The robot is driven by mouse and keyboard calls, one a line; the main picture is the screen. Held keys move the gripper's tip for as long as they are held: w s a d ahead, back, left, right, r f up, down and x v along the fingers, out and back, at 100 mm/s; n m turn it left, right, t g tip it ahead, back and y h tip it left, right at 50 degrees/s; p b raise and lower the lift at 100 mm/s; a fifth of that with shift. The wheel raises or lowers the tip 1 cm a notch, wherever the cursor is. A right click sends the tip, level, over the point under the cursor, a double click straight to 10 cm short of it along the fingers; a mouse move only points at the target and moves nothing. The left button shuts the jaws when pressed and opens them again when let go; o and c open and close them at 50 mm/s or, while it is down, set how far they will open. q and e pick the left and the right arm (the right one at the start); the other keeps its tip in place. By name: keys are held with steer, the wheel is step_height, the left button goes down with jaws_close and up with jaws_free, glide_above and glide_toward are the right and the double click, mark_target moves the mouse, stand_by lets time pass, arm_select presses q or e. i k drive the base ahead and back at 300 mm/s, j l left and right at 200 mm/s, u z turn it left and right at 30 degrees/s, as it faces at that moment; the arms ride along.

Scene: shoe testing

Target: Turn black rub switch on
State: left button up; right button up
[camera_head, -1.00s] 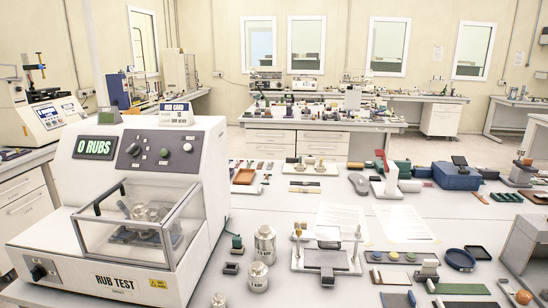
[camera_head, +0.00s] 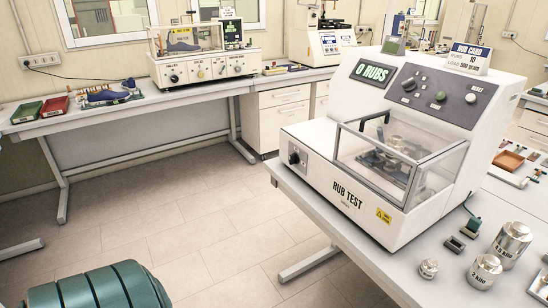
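The white rub test machine (camera_head: 325,138) stands on the table at the right of the head view. Its display (camera_head: 372,72) reads "0 RUBS". A black switch (camera_head: 294,158) sits on the low left of its front face. Another black knob (camera_head: 409,85) is on the sloped top panel, beside a green button (camera_head: 440,96) and a pale reset button (camera_head: 470,99). The switch positions are too small to read. A clear cover (camera_head: 395,155) is down over the rubbing part. Neither of my grippers is in view.
Metal weights (camera_head: 484,271) stand on the table right of the machine. A rub card (camera_head: 468,60) stands on top of the machine. A long bench (camera_head: 60,125) runs along the back left wall with trays and another tester (camera_head: 202,57). The floor (camera_head: 190,205) between is open.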

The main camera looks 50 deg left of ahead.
mark_target(293, 159)
steer(key=u, duration=1.35)
